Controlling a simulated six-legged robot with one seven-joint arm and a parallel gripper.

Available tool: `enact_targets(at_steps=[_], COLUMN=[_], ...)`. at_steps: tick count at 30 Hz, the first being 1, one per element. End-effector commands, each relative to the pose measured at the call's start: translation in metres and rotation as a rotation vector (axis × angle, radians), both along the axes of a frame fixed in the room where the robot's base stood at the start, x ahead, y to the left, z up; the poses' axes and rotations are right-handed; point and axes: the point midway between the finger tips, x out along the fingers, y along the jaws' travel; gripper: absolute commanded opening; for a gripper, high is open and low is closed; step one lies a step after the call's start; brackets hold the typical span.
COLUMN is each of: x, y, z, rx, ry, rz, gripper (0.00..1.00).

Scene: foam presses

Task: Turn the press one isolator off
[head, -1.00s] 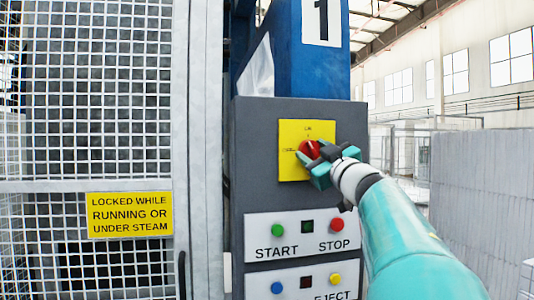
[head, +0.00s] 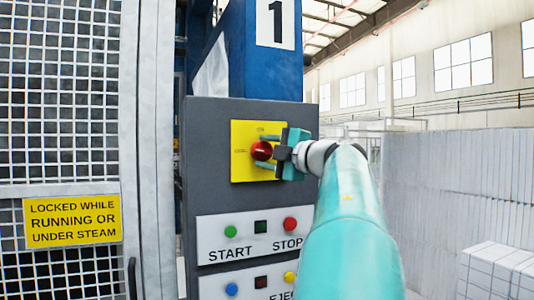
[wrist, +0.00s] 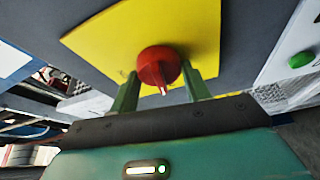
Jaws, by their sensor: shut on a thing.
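The press one isolator is a red rotary knob (head: 261,151) on a yellow plate (head: 243,168) on the grey control panel. Small labels sit above and left of the knob, too small to read surely. A pale mark on the knob appears to lie roughly level, toward the left label. My gripper (head: 266,152) reaches in from the right, one finger above the knob and one below, shut on it. In the wrist view the red knob (wrist: 160,67) sits between the two green fingers (wrist: 162,90), in front of the yellow plate (wrist: 200,30).
Below are a START/STOP button plate (head: 262,245) and another button plate (head: 210,290). A mesh guard (head: 60,100) with a yellow warning sign (head: 72,221) stands left. The blue press column (head: 230,70) bears a "1". Pale stacked blocks (head: 460,190) stand at right.

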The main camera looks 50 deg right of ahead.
Motion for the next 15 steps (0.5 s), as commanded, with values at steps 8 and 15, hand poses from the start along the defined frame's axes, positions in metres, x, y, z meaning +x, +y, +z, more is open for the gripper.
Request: enact_targets(at_steps=[8,15], x=[0.0003,0.0002], y=[-0.0001,0.0002], z=[-0.0001,0.0], rx=[-0.12,-0.158], ry=[0.074,0.096], rz=[0.001,0.002], gripper=[0.24,0.24])
